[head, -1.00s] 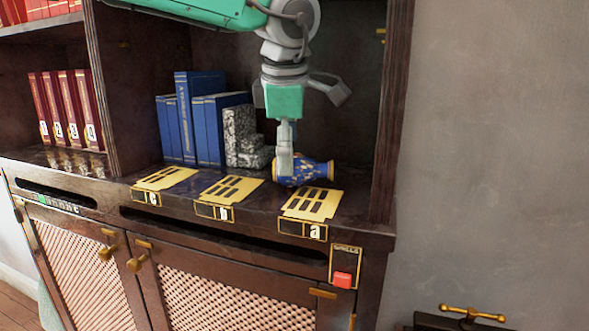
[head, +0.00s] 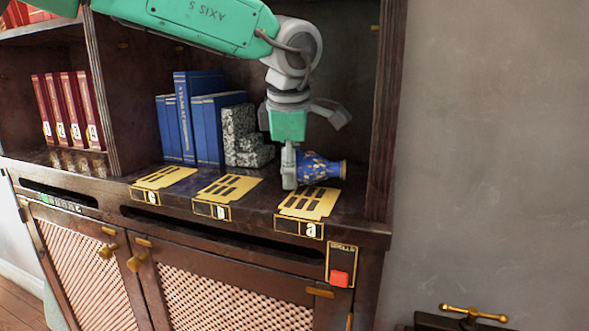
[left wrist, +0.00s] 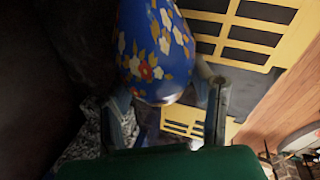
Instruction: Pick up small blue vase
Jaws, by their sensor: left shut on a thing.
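The small blue vase (head: 318,168) has a floral pattern and a gold rim. It lies on its side, mouth to the right, just behind the gold plate marked "a" (head: 310,203) in the head view. My left gripper (head: 290,178) comes down from above at the vase's left end and is shut on it. In the left wrist view the vase (left wrist: 155,50) sits between the two fingers (left wrist: 165,115), with white, orange and red flowers showing. The far finger is mostly hidden in the head view. I cannot tell whether the vase touches the shelf. My right gripper is not in view.
Blue books (head: 200,120) and a speckled stepped bookend (head: 243,138) stand left of the gripper. Gold plates "b" (head: 228,190) and "c" (head: 163,178) lie along the shelf front. The cabinet's right side post (head: 386,110) is close to the vase. A red button (head: 340,279) is below.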

